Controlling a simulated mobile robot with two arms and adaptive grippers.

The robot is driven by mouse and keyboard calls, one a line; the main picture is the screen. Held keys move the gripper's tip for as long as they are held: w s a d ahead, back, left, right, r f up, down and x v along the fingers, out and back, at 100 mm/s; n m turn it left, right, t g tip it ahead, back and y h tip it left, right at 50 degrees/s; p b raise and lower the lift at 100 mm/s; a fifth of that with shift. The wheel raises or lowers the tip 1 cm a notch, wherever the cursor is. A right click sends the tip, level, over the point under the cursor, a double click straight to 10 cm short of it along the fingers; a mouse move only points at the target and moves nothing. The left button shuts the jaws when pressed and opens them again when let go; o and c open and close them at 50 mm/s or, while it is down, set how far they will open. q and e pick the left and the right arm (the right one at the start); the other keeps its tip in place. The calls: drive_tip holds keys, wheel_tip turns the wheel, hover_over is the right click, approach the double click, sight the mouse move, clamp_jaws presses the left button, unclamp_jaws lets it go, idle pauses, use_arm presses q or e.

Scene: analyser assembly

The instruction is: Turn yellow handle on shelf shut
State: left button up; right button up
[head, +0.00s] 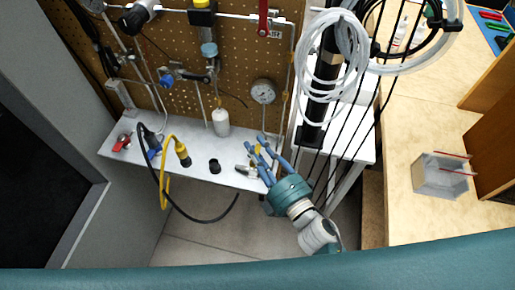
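A small yellow part (258,149), which looks like the yellow handle, shows at the right end of the grey shelf (190,163). Silver fittings (247,172) sit just beside it, near the shelf's front edge. My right gripper (267,152) reaches over this end from the lower right. Its blue fingers are spread apart around or beside the yellow part; I cannot tell whether they touch it. The fingers hide much of the handle and its valve body. My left gripper is not in view.
On the shelf stand a yellow plug (183,152) with a yellow cable, a black cap (214,166), a white bottle (221,122) and a red-handled valve (122,142). A pegboard (240,60) with pipes and a gauge (263,91) rises behind. Coiled white tubing (338,45) hangs right of the gripper.

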drive_tip(key=shift+s+f, duration=0.1)
drive_tip(key=shift+f, duration=0.25)
idle(0.4)
